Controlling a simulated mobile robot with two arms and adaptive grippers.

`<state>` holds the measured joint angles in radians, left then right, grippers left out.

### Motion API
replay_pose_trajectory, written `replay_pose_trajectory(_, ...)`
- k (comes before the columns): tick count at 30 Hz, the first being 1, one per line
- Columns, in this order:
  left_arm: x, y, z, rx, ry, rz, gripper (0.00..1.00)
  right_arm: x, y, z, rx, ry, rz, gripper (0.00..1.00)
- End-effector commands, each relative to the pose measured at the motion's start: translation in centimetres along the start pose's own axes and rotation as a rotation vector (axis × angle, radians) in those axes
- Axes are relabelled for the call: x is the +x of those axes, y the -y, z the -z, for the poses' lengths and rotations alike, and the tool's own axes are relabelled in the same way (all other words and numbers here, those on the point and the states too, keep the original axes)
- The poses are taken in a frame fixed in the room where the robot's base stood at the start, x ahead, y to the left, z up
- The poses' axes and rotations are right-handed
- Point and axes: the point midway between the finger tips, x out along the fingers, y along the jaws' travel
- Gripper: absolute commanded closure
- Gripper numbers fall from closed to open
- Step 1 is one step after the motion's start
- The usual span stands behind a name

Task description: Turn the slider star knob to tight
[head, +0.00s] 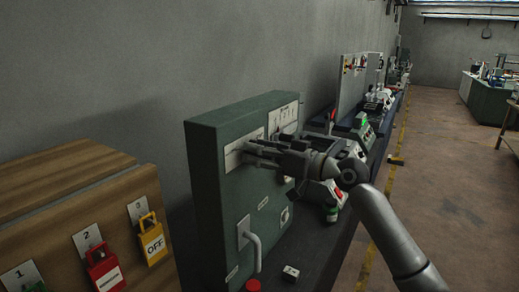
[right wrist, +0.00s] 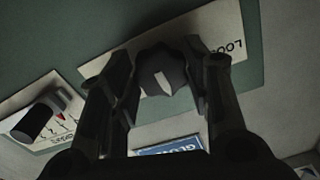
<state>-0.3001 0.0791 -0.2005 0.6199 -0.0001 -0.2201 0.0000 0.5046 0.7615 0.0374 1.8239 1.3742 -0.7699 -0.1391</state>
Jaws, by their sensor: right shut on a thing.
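The star knob (right wrist: 160,80) is a dark lobed knob with a pale pointer mark, on a white label plate (right wrist: 105,70) in the right wrist view. Part of the word "LOOSE" shows upside down on the plate. My right gripper (right wrist: 165,85) has its fingers on both sides of the knob and is shut on it. In the head view my right gripper (head: 262,150) reaches from the right to the upper front of the green cabinet (head: 207,190), and it hides the knob there. My left gripper is not in view.
A dark knob or lever (right wrist: 38,122) sits on a scale plate beside the star knob. A grey handle (head: 252,243) sticks out low on the cabinet. A wooden box with padlocks (head: 152,240) stands at the left. Benches with equipment lie behind.

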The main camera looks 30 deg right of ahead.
Motion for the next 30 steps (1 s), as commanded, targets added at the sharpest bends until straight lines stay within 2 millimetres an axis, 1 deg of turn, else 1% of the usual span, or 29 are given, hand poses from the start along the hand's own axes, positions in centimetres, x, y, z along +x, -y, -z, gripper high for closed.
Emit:
replay_pose_trajectory(1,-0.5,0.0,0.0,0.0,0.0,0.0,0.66,0.0,0.0,0.2,0.046,0.001,0.0,0.79)
replay_pose_trajectory(17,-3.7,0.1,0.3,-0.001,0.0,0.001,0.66,0.0,0.1,0.4,0.551,0.0,0.0,0.79)
replay_pose_trajectory(30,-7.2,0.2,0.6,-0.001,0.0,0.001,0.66,0.0,0.1,0.5,0.966,-0.001,-0.001,0.79)
